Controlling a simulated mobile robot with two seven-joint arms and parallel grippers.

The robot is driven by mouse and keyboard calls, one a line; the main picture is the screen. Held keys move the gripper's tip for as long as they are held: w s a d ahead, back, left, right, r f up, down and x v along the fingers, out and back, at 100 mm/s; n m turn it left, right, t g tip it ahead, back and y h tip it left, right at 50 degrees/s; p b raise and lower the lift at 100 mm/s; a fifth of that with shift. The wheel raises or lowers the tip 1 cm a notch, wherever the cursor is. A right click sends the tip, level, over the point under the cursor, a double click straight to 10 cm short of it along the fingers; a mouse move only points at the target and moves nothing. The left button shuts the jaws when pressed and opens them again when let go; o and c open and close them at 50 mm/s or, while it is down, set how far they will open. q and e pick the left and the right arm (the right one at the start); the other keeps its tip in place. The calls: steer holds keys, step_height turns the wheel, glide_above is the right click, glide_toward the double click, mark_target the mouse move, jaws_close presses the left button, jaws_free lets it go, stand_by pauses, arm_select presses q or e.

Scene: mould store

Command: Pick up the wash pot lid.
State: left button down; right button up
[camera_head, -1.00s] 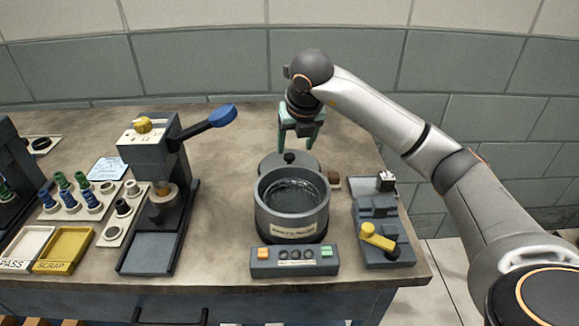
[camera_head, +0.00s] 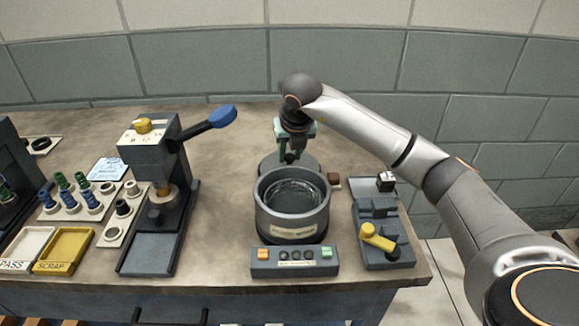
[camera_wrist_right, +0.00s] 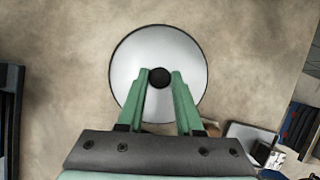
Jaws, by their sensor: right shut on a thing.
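The wash pot lid (camera_head: 310,164) is a round grey disc with a black knob, lying on the bench just behind the wash pot (camera_head: 292,228). In the right wrist view the lid (camera_wrist_right: 135,52) looks pale with a dark rim, its knob (camera_wrist_right: 159,72) at the centre. My right gripper (camera_head: 289,158) points down over the lid, with its green fingers shut on the knob. In the right wrist view the fingertips (camera_wrist_right: 160,79) close on both sides of the knob. The pot is open and holds liquid. My left gripper is not in view.
A control box (camera_head: 294,262) with orange and green buttons stands before the pot. A fixture with a yellow handle (camera_head: 378,238) is at the right. A small brown block (camera_head: 334,180) sits beside the lid. A lever press (camera_head: 158,205) stands left; bench between is clear.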

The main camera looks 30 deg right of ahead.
jaws_close()
steer(key=shift+r, duration=0.1)
